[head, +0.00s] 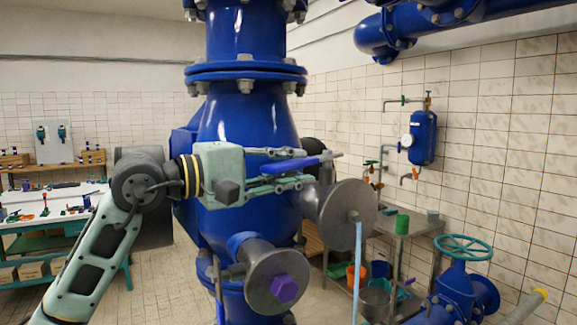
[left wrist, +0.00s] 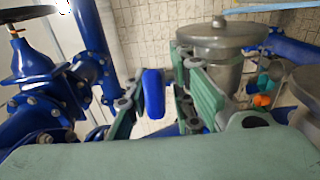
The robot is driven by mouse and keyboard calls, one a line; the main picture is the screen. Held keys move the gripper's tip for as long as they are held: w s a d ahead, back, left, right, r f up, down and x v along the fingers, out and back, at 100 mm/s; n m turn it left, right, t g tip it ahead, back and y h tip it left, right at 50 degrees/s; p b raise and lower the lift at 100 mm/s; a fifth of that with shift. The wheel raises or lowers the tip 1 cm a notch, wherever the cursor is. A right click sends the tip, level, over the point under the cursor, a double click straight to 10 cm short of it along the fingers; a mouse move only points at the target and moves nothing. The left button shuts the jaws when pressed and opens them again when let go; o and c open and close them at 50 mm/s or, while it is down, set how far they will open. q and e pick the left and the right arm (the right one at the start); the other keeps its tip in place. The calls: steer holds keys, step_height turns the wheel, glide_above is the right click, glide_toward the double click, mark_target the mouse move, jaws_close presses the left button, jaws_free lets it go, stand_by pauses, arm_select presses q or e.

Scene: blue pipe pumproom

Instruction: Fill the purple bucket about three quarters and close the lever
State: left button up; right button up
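The blue lever (head: 290,166) sits by the pipe outlet, level with my left gripper (head: 308,170). In the left wrist view the lever (left wrist: 153,93) stands between the two spread fingers of my left gripper (left wrist: 165,95), with gaps seen on both sides. A light-blue water stream (head: 358,265) falls from the grey flanged outlet (head: 347,207) and leaves the bottom of the head view. The flange (left wrist: 222,38) also shows in the left wrist view. I see no purple bucket; where the stream lands is out of view. My right gripper is not in view.
A workbench (head: 60,215) is at left.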

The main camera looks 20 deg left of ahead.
arm_select(q)
steer(key=shift+o, duration=0.4)
steer(key=shift+s+a, duration=0.1)
steer(key=shift+a, duration=0.05)
steer(key=v, duration=1.1)
steer(key=shift+s+a, duration=0.2)
steer(key=shift+s, duration=0.05)
stand_by(3.0)
